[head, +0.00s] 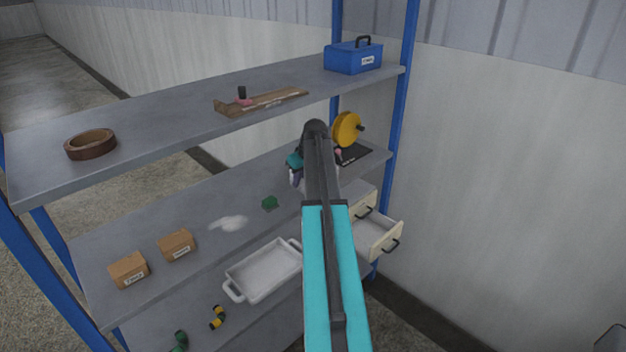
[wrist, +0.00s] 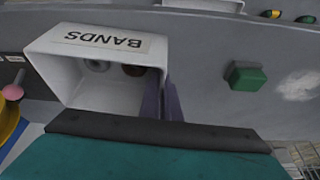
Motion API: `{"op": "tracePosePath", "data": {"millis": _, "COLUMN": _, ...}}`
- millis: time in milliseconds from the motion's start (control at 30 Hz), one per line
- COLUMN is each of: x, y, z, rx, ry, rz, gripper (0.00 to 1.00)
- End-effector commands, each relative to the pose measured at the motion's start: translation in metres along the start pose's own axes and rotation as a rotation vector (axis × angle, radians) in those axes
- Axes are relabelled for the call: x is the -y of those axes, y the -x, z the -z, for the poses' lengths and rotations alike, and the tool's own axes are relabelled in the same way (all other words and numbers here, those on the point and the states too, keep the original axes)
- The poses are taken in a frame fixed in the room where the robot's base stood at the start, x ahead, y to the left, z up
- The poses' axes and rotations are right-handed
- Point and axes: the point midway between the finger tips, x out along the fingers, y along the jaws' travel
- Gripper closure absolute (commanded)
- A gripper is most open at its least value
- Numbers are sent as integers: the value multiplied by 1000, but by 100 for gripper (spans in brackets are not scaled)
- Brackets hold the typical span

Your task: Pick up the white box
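The white box (wrist: 56,45) is an open bin with a "BANDS" label, upside down in the wrist view. A pale ring and a brown round thing show inside it. In the head view my arm hides most of the box, on the middle shelf. My gripper (wrist: 163,98) has two purple fingers close together at the box's right side wall in the wrist view. They seem to straddle that wall, but I cannot tell whether they press on it. In the head view my gripper (head: 297,173) is partly hidden behind my arm.
On the middle shelf (head: 120,235), a green block (head: 270,203), a whitish patch (head: 229,223) and two cardboard boxes (head: 177,245) lie left of my gripper. A yellow reel (head: 347,129) and a drawer unit (head: 378,238) are right. The upper shelf (head: 160,118) hangs above.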

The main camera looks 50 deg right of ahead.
Motion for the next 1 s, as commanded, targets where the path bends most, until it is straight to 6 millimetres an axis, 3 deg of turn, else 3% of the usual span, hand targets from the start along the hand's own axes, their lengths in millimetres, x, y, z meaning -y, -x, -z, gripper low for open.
{"op": "tracePosePath", "data": {"millis": 433, "x": 0, "y": 7, "z": 3, "rx": -1, "ry": 0, "rz": -1, "gripper": 100}}
{"op": "tracePosePath", "data": {"millis": 867, "x": -1, "y": 35, "z": 16, "rx": -1, "ry": 1, "rz": -1, "gripper": 100}}
{"op": "tracePosePath", "data": {"millis": 1000, "x": 0, "y": 43, "z": 1, "rx": -1, "ry": -1, "rz": -1, "gripper": 100}}
